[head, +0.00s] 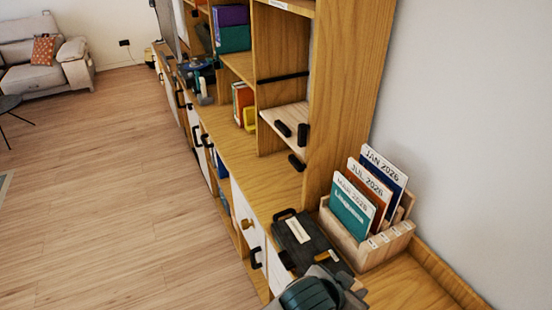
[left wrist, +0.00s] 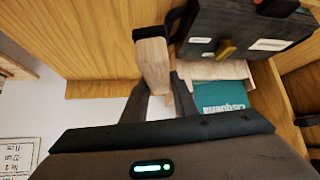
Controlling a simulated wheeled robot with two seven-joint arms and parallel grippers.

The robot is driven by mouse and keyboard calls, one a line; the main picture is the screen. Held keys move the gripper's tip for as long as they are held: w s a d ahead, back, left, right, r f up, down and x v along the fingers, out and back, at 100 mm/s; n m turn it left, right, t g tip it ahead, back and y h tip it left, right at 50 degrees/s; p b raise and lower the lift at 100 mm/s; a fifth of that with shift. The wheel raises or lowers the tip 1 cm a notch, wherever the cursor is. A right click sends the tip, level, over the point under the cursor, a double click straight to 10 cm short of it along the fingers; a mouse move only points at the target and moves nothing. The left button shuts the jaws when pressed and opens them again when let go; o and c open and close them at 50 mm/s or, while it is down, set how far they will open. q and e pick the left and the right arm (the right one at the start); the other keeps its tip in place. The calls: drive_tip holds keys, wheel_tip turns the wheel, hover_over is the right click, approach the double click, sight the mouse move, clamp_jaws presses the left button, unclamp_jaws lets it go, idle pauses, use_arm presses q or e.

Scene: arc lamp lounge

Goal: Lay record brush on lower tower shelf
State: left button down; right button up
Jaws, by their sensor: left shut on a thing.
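The record brush (left wrist: 153,62), a pale wooden piece with a black end, is between the fingers of my left gripper (left wrist: 163,92) in the left wrist view. The gripper is shut on it. In the head view my left gripper (head: 325,286) is at the bottom edge, beside the black case; its fingertips and the brush are hard to make out there. The wooden tower (head: 345,85) stands farther back. Its low pale shelf (head: 292,113) carries small black pieces (head: 283,128). My right gripper is not in view.
A black case (head: 306,241) with labels lies on the sideboard top (head: 250,175). A wooden card box (head: 375,247) with upright dated cards stands right of it, by the wall. Books (head: 242,100) fill part of the neighbouring compartment. The sideboard top between case and tower is mostly clear.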

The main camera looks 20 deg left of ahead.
use_arm(q)
drive_tip(key=w+a+n+y+b, duration=0.2)
drive_tip(key=a+n, duration=0.1)
drive_tip(key=a, duration=0.9)
drive_tip(key=w+a+n+t+y+b, duration=0.1)
drive_tip(key=w+a+n+y+b, duration=0.1)
drive_tip(key=a, duration=1.1)
drive_tip(key=shift+r+n+y, duration=0.25)
drive_tip(key=shift+n+y, duration=0.05)
drive_tip(key=shift+n, duration=0.2)
